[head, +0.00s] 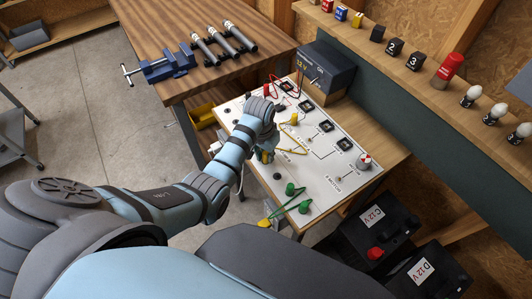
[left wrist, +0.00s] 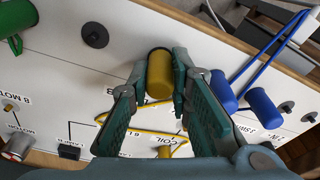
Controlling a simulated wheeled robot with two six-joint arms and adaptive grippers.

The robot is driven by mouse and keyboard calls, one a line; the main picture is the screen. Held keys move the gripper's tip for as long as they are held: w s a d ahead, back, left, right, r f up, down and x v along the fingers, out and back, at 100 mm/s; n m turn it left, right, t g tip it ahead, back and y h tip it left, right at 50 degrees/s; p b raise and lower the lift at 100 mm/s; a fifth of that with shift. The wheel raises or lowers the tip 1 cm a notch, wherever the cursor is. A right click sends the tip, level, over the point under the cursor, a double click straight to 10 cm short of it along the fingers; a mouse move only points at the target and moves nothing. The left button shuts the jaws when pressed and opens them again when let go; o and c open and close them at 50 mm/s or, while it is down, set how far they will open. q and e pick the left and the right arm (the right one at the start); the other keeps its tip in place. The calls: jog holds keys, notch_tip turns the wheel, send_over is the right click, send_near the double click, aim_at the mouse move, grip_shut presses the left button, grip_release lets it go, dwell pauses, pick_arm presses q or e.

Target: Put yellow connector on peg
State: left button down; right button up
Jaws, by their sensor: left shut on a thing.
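My left gripper (head: 267,154) is over the white panel (head: 322,187), at its left edge. In the left wrist view its two teal fingers (left wrist: 163,88) are shut on a yellow connector (left wrist: 159,76), one on each side. Whether this connector stands on a peg or above the panel cannot be told. A thin yellow wire (left wrist: 112,108) runs below the fingers. A second yellow connector (head: 294,119) is on the panel, near the COIL label in the left wrist view (left wrist: 169,151). A bare black socket (left wrist: 95,35) shows nearby. My right gripper is not in view.
Two blue connectors (left wrist: 222,91) (left wrist: 262,106) with a blue wire stand close beside the gripper. Green connectors (head: 291,189) with a green wire sit at the panel's near end. A 12 V box (head: 325,68) stands behind it. A blue vise (head: 168,66) is on the brown bench.

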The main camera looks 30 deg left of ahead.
pick_arm(q)
jog(key=c, duration=1.4)
grip_release()
